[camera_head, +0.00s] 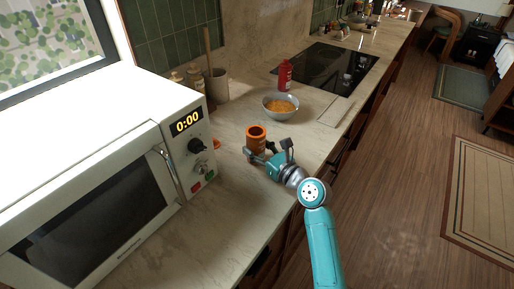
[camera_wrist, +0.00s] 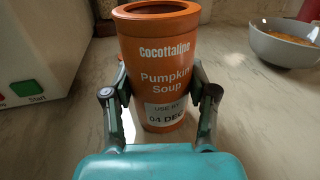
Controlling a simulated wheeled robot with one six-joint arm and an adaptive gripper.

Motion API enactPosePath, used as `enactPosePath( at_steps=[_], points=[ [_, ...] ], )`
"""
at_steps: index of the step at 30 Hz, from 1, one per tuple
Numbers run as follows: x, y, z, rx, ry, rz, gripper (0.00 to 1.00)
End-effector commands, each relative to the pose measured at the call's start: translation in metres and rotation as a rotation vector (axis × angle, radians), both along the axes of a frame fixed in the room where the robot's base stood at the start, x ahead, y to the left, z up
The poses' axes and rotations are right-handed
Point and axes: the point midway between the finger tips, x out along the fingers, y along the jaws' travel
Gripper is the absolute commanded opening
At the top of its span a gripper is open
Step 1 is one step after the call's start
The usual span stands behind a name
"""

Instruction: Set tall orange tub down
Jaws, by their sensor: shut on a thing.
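The tall orange tub (camera_head: 256,138) is upright at the counter, to the right of the microwave. In the wrist view the tub (camera_wrist: 165,60) shows its "Pumpkin Soup" label and an open-looking dark top. My gripper (camera_head: 265,158) has its fingers closed on both sides of the tub, and the wrist view shows the gripper (camera_wrist: 160,95) gripping it at mid-height. The tub's base looks on or very close to the counter (camera_head: 232,195); I cannot tell whether it touches.
A white microwave (camera_head: 100,170) stands close on the left. A grey bowl of orange food (camera_head: 281,107) and a red bottle (camera_head: 285,74) stand beyond the tub. A utensil crock (camera_head: 217,86) is by the wall. A dark cooktop (camera_head: 330,68) lies further back. Counter in front is clear.

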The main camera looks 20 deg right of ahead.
Motion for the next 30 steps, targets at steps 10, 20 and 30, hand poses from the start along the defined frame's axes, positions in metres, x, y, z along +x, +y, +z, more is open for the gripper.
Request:
enactPosePath(
  at_steps=[10, 20, 30],
  points=[
    [0.000, 0.000, -0.002, 0.000, 0.000, 0.000, 0.83],
    [-0.005, -0.003, 0.000, 0.000, 0.001, -0.001, 0.83],
    [-0.063, -0.028, 0.000, 0.001, 0.001, -0.004, 0.83]
  ],
)
